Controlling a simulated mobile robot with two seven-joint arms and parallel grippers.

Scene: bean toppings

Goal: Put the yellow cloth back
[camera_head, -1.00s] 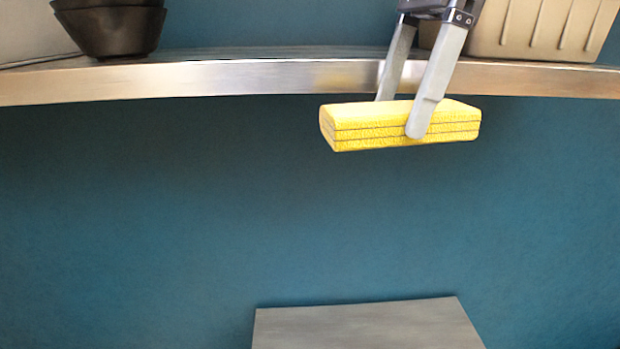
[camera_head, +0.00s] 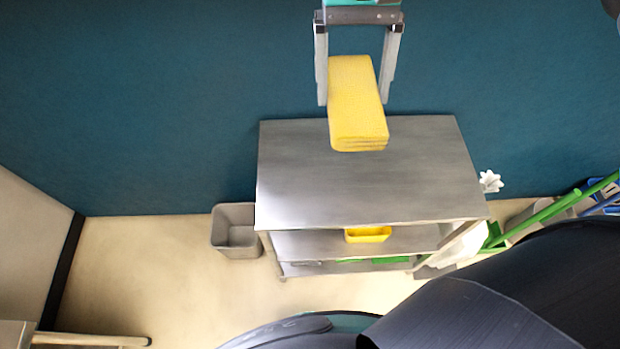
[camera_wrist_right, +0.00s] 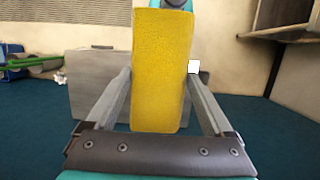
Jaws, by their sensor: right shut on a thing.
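The folded yellow cloth (camera_head: 357,105) is held by my right gripper (camera_head: 352,95), one finger on each side of it. It hangs over the back part of a grey metal cart (camera_head: 420,175), apart from the cart top as far as I can tell. In the right wrist view the cloth (camera_wrist_right: 160,70) stands long and upright between the two fingers (camera_wrist_right: 160,95). A small yellow container (camera_head: 368,234) sits on the cart's shelf below. My left gripper is not in view.
The cart's top is bare. A grey bin (camera_head: 236,230) stands on the floor left of the cart. Green-handled tools (camera_head: 550,210) and a white item (camera_head: 490,181) are at its right. A blue wall (camera_head: 150,110) is behind.

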